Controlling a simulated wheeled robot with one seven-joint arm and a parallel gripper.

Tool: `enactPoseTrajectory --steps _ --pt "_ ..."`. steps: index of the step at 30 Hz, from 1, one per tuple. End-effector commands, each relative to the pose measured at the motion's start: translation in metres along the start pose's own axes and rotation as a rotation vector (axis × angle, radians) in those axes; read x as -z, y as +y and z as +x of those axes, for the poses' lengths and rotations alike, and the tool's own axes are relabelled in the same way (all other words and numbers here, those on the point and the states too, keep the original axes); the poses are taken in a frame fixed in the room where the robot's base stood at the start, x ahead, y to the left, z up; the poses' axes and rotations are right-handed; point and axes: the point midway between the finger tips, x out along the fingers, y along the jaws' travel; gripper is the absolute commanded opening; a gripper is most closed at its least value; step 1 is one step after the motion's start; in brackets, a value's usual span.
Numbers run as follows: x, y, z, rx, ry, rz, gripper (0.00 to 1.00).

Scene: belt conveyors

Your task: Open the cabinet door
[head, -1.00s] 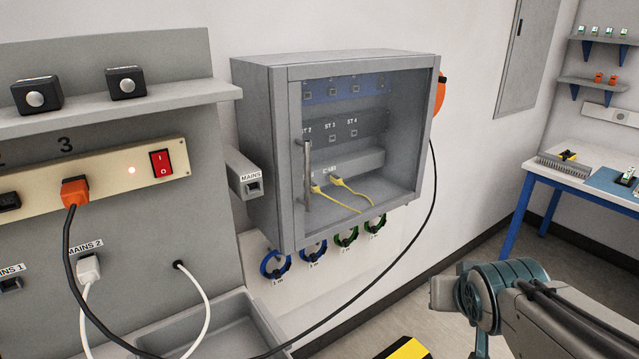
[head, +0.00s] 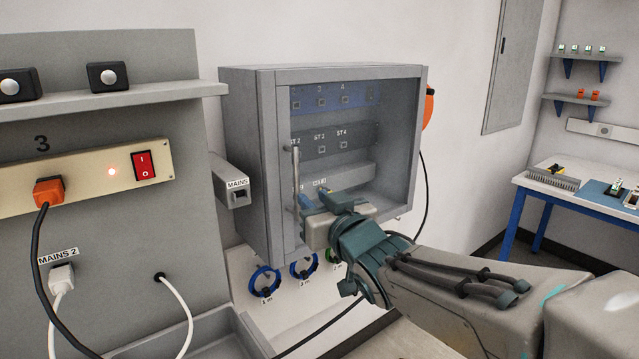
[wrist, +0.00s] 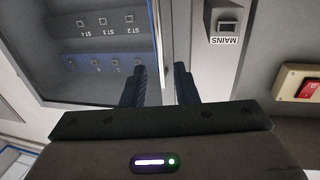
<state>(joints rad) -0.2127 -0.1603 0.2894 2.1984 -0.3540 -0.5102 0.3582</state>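The wall cabinet (head: 268,150) is grey, and its glazed door (head: 335,185) looks shut. A vertical metal bar handle (head: 295,185) runs along the door's left side. My gripper (head: 317,201) is in front of the door, close to the handle's lower part. In the wrist view, which is upside down, my gripper's two dark fingers (wrist: 161,84) are apart, with a narrow pale upright strip between them, seemingly the handle or door edge. I cannot tell whether the fingers touch the handle.
A MAINS socket box (head: 231,182) juts out left of the cabinet. A panel with a red switch (head: 143,166) and plugged cables stands further left. Coiled cables (head: 264,283) hang below the cabinet. A workbench (head: 580,190) is at the far right.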

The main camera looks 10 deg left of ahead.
Motion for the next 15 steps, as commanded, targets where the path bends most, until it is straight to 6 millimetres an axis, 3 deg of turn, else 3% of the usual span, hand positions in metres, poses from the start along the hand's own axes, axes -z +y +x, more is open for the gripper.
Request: enactPoseTrajectory --steps 15 --pt "0.0 0.0 0.08 0.0 -0.002 0.003 0.27"
